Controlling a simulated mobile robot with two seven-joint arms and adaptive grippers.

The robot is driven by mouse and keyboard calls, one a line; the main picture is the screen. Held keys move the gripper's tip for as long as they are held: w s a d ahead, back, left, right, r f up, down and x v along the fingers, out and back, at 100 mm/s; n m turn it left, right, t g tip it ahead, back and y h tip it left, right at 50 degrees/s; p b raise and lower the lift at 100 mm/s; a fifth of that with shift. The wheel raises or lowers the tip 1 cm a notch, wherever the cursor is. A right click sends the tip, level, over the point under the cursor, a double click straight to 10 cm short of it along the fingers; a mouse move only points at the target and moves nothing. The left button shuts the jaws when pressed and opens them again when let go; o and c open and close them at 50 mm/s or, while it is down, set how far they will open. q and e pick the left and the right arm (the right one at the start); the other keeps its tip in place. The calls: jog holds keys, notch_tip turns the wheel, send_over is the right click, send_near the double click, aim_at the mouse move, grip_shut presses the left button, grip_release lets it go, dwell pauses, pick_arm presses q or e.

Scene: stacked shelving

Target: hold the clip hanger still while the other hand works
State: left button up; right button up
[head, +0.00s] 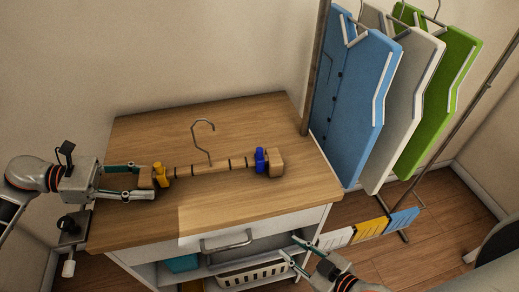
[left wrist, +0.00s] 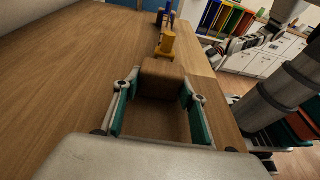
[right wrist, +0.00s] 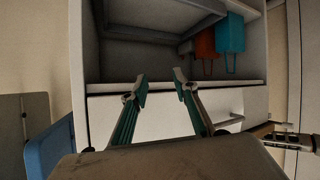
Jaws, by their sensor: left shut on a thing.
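The wooden clip hanger (head: 212,169) lies across the dresser top, its metal hook pointing away from me. A yellow clip (head: 160,173) is near its left end and a blue clip (head: 260,159) near its right end block. My left gripper (head: 143,181) is shut on the left end block, which shows between its fingers in the left wrist view (left wrist: 162,80). The yellow clip (left wrist: 167,45) is just beyond the fingers there. My right gripper (head: 293,247) is open and empty, in front of the dresser's front edge and below its top; its spread fingers show in the right wrist view (right wrist: 160,88).
The dresser top (head: 150,130) is otherwise clear. Below it are a drawer front with a handle (head: 226,241) and a shelf with a white basket (head: 252,276). At right, a rack holds hanging blue (head: 352,110), white and green flat garments.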

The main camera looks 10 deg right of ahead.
jog(key=s+a+r+n+y, duration=0.1)
jog(key=r+n+y, duration=0.1)
jog(key=r, duration=0.4)
jog(key=s+a+r+n+g+y, duration=0.1)
jog(key=a+r+y, duration=0.15)
jog(key=r, duration=0.25)
jog(key=s+a+r+n+y, duration=0.1)
jog(key=s+r+n+y, duration=0.15)
jog(key=r, duration=0.35)
jog(key=w+d+r+m+t+y, duration=0.1)
jog(key=w+d+r+m+t, duration=0.1)
jog(key=w+d+r, duration=0.5)
jog(key=w+r+m+t, duration=0.25)
jog(key=w+r, duration=0.25)
jog(key=r, duration=0.6)
jog(key=n+g+h, duration=0.2)
jog(key=n+g, duration=0.1)
jog(key=g, duration=0.4)
send_near(260, 157)
jog(key=shift+w+r+x, duration=0.15)
jog(key=shift+r+x, duration=0.05)
jog(key=shift+x, duration=1.45)
jog(key=shift+w+r+x, duration=0.15)
jog(key=shift+r+x, duration=0.1)
jog(key=shift+x, duration=1.45)
jog(key=shift+w+r+x, duration=0.15)
jog(key=shift+r+x, duration=0.05)
jog(key=shift+x, duration=1.45)
grip_shut()
